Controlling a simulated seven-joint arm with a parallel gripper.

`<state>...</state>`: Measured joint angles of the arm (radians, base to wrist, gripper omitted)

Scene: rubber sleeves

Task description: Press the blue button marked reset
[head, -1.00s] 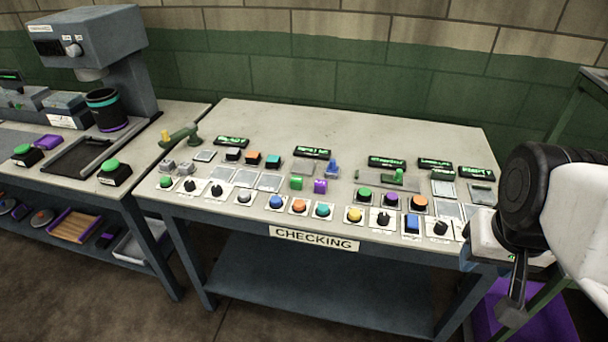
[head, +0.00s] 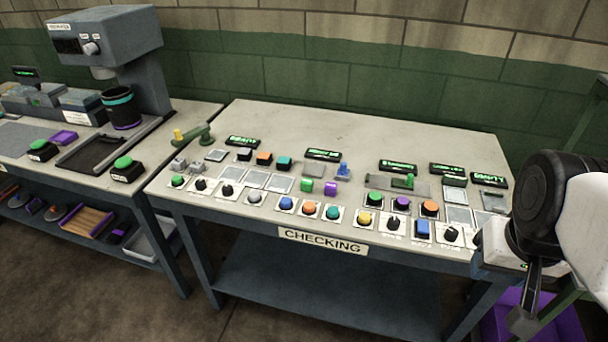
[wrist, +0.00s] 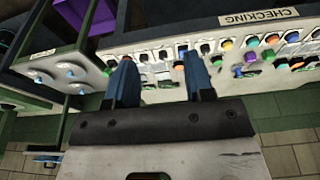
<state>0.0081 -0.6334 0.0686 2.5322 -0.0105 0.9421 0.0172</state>
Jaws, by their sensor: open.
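Two blue buttons show on the checking bench in the head view. A round blue button (head: 285,204) sits in the front row left of centre. The small labels are too small to read, so I cannot tell which is marked reset. My gripper (wrist: 161,75) is open and empty in the wrist view, its blue fingers apart on either side of a view of the panel. It is apart from the buttons.
A second bench with a grey machine (head: 108,45) stands at the left. The bench's back strip is mostly clear.

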